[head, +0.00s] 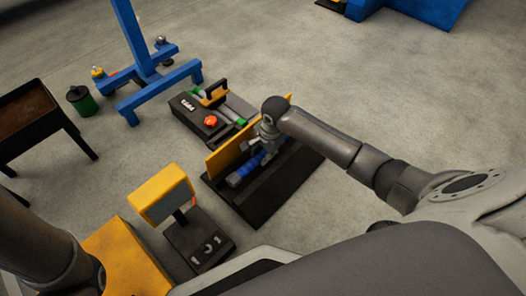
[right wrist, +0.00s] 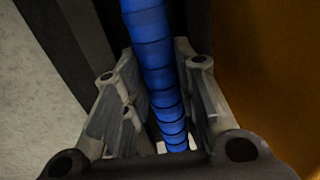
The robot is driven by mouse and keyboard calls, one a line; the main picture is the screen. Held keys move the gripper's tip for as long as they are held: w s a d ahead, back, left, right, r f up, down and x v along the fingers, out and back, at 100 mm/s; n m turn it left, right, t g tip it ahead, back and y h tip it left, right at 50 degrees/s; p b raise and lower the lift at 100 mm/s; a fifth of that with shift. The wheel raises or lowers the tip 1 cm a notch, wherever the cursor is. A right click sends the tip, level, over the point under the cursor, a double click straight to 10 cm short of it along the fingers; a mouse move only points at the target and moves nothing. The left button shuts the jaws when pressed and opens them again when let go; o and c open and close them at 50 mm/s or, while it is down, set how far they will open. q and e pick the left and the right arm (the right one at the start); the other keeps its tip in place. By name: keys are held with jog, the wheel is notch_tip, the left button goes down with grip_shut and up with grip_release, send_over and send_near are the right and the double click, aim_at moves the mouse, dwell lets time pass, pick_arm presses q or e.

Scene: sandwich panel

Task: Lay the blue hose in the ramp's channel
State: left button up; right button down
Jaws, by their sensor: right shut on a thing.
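The blue ribbed hose (head: 237,179) lies along the dark ramp (head: 283,188), beside an upright yellow board (head: 222,155). My right gripper (head: 264,148) is over the ramp, pointing down and shut on the hose. In the right wrist view the hose (right wrist: 145,28) runs lengthwise between the two grey fingers (right wrist: 153,88). A dark wall or edge shows on either side of it. My gripper hides part of the hose, and I cannot tell if its whole length sits down in the channel. My left gripper is out of view.
A black box with a red knob (head: 210,121) stands behind the ramp. A yellow-headed stand (head: 162,194) is at its front left. A blue frame (head: 150,80), a green can (head: 80,100) and a dark table (head: 28,110) stand farther left. Floor right of the ramp is clear.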

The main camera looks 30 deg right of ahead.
jog(key=shift+a, duration=0.1)
dwell(0.7)
jog(key=c, duration=1.1)
grip_release()
jog(key=shift+s+d+r, duration=0.15)
jog(key=shift+s+r, duration=0.25)
jog(key=shift+r, duration=1.55)
jog(key=shift+s+d+r, duration=0.1)
jog(key=shift+s+r, duration=0.25)
jog(key=shift+r, duration=1.65)
jog(key=shift+s+d+r, duration=0.15)
jog(key=shift+s+r, duration=0.25)
jog(key=shift+r, duration=1.55)
jog(key=shift+a, duration=0.1)
